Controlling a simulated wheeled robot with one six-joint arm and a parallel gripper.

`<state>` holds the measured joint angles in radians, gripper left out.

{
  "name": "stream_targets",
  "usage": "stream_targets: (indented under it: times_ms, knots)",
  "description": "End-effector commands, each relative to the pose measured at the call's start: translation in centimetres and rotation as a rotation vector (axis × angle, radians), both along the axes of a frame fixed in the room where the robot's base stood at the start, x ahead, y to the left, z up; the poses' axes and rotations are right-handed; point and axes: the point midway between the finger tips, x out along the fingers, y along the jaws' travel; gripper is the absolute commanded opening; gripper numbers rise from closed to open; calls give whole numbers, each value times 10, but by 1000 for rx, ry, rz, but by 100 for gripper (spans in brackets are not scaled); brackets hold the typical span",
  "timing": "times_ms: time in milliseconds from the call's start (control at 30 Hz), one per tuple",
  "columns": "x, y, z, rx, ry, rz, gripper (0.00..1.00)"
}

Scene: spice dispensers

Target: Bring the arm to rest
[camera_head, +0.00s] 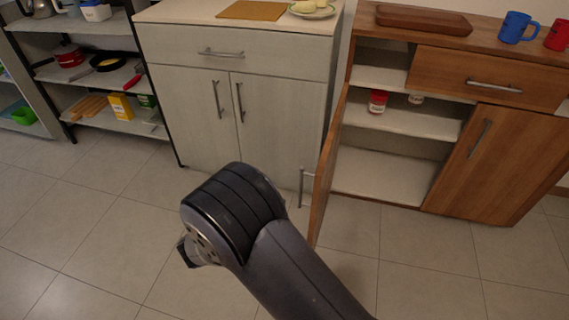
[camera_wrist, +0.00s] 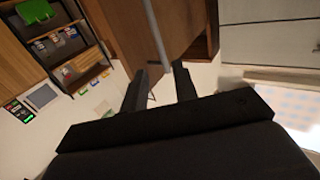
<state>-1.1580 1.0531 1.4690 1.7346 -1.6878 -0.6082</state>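My gripper (camera_wrist: 160,84) shows in the wrist view with its two dark fingers apart and nothing seen held between them. A grey bar (camera_wrist: 155,35), which looks like a handle, runs in front of a brown wooden panel (camera_wrist: 125,30) and ends near the fingertips; I cannot tell if they touch. In the head view my dark arm reaches up from the bottom, bent at the middle of the floor, and the fingers are mostly hidden behind it. The brown cabinet's left door (camera_head: 325,165) stands open, its handle (camera_head: 303,188) just right of my arm.
The open brown cabinet holds a red-lidded jar (camera_head: 378,101) and another jar (camera_head: 415,99). A pale cabinet (camera_head: 235,110) with shut doors stands behind my arm. A shelf rack (camera_head: 115,120) is at the left. The tiled floor (camera_head: 90,220) at the left is clear.

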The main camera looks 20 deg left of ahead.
Motion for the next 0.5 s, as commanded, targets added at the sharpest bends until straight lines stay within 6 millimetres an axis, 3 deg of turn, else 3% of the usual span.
stream_targets:
  times_ms: [500]
  knots:
    - [65, -47, -2, 1, 1, -3, 28]
